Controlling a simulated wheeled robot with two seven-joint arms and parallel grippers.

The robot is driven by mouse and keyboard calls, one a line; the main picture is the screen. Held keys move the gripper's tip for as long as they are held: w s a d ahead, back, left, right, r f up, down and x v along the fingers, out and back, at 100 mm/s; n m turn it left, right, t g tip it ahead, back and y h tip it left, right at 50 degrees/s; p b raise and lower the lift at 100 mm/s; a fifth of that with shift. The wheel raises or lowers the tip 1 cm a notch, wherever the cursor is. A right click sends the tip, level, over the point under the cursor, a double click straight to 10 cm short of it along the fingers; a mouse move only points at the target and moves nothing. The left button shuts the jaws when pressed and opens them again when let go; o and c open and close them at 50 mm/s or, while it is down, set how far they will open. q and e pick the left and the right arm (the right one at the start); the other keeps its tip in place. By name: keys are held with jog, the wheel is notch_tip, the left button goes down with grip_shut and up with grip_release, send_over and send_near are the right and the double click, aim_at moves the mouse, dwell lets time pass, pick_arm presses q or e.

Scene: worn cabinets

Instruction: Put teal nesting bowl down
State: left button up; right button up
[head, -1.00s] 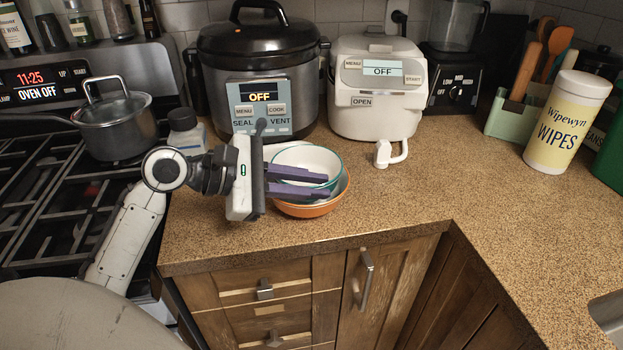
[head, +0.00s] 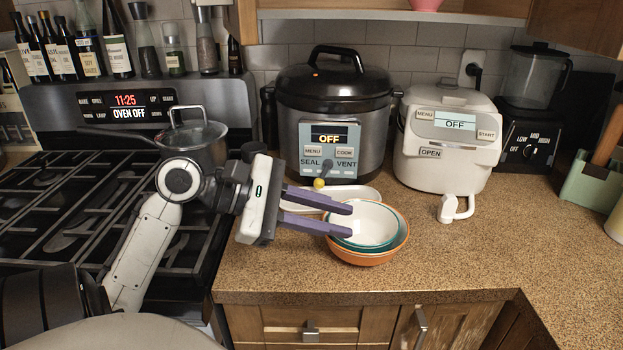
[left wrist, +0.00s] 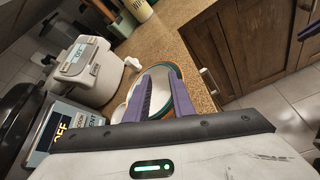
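The teal nesting bowl (head: 368,222), white inside with a teal rim, sits upright inside an orange bowl (head: 372,259) on the counter. My left gripper (head: 351,220) reaches in from the left. Its two purple fingers are apart, and their tips overlap the left side of the teal bowl in the head view. In the left wrist view, my left gripper (left wrist: 162,92) shows open, with the teal bowl (left wrist: 160,105) between and beyond the fingers. A dark purple sliver at the right edge of that view may be part of my right gripper (left wrist: 309,30).
A white dish (head: 357,194) lies behind the bowls. A pressure cooker (head: 333,110) and a white rice cooker (head: 450,140) stand at the back. The counter (head: 500,250) to the right is clear.

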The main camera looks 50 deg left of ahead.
pick_arm(q)
jog(key=shift+v, duration=2.2)
